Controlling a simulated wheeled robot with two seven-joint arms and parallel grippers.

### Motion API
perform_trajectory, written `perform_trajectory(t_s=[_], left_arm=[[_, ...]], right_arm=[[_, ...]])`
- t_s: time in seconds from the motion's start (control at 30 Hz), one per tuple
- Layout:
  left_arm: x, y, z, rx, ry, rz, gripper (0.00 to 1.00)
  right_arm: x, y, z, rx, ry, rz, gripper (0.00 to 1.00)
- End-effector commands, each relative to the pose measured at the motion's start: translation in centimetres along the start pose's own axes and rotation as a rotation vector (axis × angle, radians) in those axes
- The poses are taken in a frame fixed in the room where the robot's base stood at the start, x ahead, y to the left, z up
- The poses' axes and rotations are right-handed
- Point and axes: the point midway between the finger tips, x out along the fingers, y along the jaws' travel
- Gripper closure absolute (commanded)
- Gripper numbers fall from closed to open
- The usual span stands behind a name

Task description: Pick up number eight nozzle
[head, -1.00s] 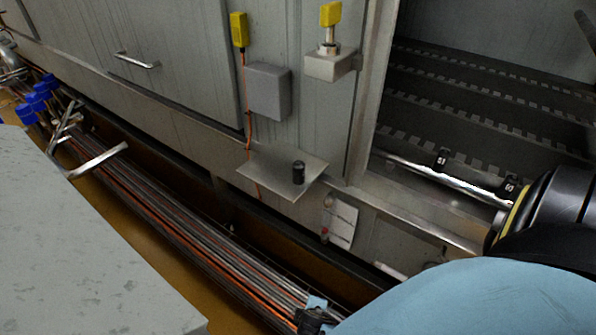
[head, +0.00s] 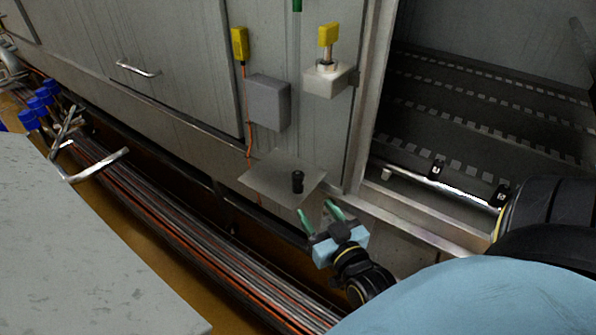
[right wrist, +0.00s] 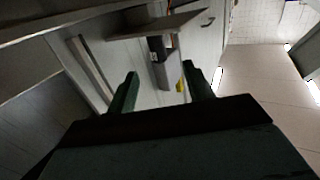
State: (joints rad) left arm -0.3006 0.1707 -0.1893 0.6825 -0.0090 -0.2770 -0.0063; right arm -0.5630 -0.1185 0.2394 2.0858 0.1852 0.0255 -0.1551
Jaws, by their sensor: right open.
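A small black nozzle (head: 298,182) stands upright on a thin metal shelf (head: 262,181) on the machine wall. No number can be read on it. In the right wrist view, which looks turned over, the nozzle (right wrist: 157,46) shows dark against the shelf (right wrist: 165,25), beyond my fingertips. My right gripper (head: 314,206) has green fingers spread apart with nothing between them. It is just in front of the shelf's near edge, short of the nozzle and apart from it. Its fingers also show in the right wrist view (right wrist: 160,70). My left gripper is out of view.
A grey box (head: 269,103) and a bracket with a yellow-topped fitting (head: 327,80) are on the wall above the shelf. Pipes (head: 190,240) run along the floor below. A metal bar (head: 465,188) with black clips crosses the opening at right. A grey tabletop (head: 80,250) is at left.

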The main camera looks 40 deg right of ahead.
Motion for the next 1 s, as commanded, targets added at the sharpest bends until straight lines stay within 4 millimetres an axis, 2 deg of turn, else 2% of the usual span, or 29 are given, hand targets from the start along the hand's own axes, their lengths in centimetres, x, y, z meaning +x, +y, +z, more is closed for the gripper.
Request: perform_trajectory(t_s=[0.03, 0.1, 0.5, 0.77, 1.0], left_arm=[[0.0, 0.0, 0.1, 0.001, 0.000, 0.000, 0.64], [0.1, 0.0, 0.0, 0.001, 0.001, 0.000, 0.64], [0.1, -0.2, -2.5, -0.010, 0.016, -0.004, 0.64], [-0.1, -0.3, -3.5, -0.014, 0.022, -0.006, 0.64], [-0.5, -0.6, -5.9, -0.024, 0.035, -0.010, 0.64]], right_arm=[[0.0, 0.3, -0.9, 0.000, 0.022, 0.010, 0.49], [0.4, 0.5, -1.4, 0.000, 0.038, 0.016, 0.49], [7.0, 0.5, -1.5, 0.001, 0.037, 0.014, 0.49], [8.8, 0.5, -1.6, 0.000, 0.035, 0.014, 0.49], [12.2, 0.6, -1.7, 0.000, 0.036, 0.014, 0.49]])
